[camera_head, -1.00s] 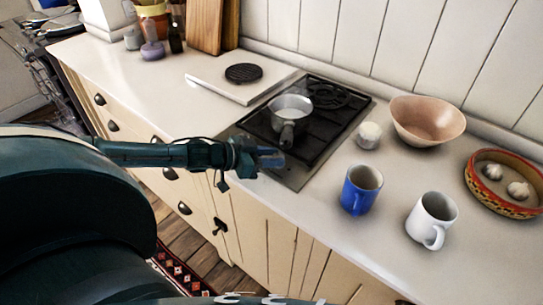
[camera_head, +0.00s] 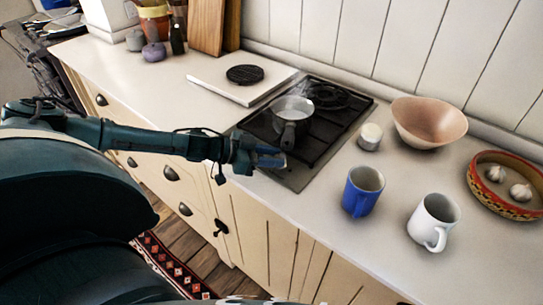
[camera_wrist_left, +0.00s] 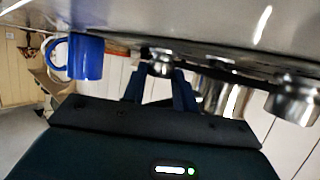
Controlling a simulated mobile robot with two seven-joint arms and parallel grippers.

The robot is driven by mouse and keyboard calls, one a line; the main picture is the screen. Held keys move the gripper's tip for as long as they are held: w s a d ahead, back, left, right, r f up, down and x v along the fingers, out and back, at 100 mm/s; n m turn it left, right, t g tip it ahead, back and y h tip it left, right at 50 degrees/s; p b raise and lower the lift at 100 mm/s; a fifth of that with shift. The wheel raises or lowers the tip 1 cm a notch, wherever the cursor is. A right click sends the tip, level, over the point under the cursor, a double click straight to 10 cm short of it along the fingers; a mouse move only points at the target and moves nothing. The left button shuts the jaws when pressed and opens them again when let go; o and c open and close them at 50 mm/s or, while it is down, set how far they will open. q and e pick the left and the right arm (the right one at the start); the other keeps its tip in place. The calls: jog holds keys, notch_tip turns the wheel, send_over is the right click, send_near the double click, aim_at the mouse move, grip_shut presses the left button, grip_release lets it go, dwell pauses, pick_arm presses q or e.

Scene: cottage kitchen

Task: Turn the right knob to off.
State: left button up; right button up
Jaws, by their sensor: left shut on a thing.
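The black cooktop (camera_head: 317,145) is set in the counter, with a steel saucepan (camera_head: 292,109) on it. My left gripper (camera_head: 272,157) is at the cooktop's front edge and covers the knob area in the head view. In the left wrist view, which is upside down, my left gripper (camera_wrist_left: 160,80) has its two dark fingers on either side of a small silver knob (camera_wrist_left: 162,63). It is shut on this knob. The knob's pointer mark cannot be made out. My right gripper is not in view.
A blue mug (camera_head: 362,191), a white mug (camera_head: 433,222) and a small white-topped jar (camera_head: 369,136) stand right of the cooktop. A copper-coloured bowl (camera_head: 428,121) and a bowl of garlic (camera_head: 504,185) are farther right. Clear counter (camera_head: 165,90) lies left.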

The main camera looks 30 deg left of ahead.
pick_arm(q)
jog(key=o, duration=1)
jog(key=shift+c, duration=0.2)
jog(key=b+v, duration=0.2)
jog(key=v, duration=1.1)
jog(key=shift+r, duration=0.2)
